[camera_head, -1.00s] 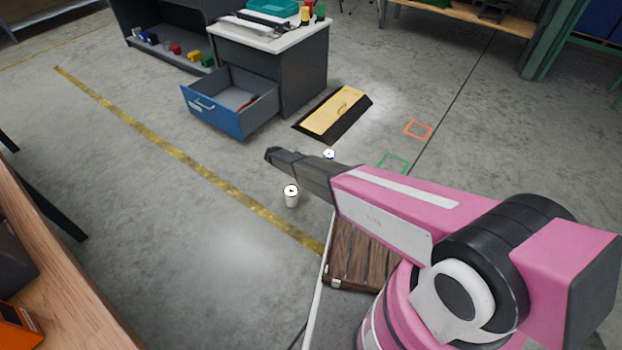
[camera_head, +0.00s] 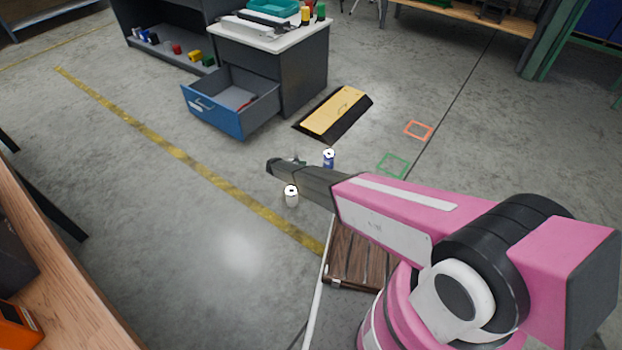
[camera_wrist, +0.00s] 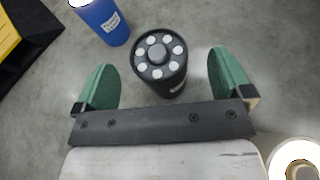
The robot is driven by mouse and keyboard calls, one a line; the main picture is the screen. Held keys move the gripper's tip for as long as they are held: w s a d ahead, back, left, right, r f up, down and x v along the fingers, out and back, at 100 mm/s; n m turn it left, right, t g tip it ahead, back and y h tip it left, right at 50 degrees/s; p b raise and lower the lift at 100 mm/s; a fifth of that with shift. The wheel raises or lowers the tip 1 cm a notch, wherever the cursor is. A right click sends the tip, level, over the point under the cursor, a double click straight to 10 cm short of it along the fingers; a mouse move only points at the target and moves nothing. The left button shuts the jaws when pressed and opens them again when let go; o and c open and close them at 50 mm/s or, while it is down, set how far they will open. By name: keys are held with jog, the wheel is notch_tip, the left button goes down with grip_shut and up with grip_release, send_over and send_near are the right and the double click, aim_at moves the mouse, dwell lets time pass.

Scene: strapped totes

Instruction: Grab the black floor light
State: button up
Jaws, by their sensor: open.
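The black floor light (camera_wrist: 160,62) is a short dark cylinder with a ring of pale round spots around a central knob on top. In the wrist view it stands between the two green fingers of my gripper (camera_wrist: 160,68), with floor showing on both sides. The fingers are apart and do not visibly touch it. In the head view my arm hides the black light, and only a bit of my gripper (camera_head: 295,161) shows past the arm's dark end.
A blue cylinder (camera_wrist: 103,20) stands close by, also in the head view (camera_head: 328,158). A white cylinder (camera_wrist: 294,160) stands on the other side, also in the head view (camera_head: 291,197). A yellow-and-black ramp (camera_head: 333,115) and an open blue drawer (camera_head: 213,117) lie farther back.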

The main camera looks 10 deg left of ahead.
jog(key=x, duration=0.3)
jog(key=shift+w+d, duration=0.25)
jog(key=shift+d, duration=0.05)
jog(key=shift+c, duration=0.3)
jog(key=c, duration=1.7)
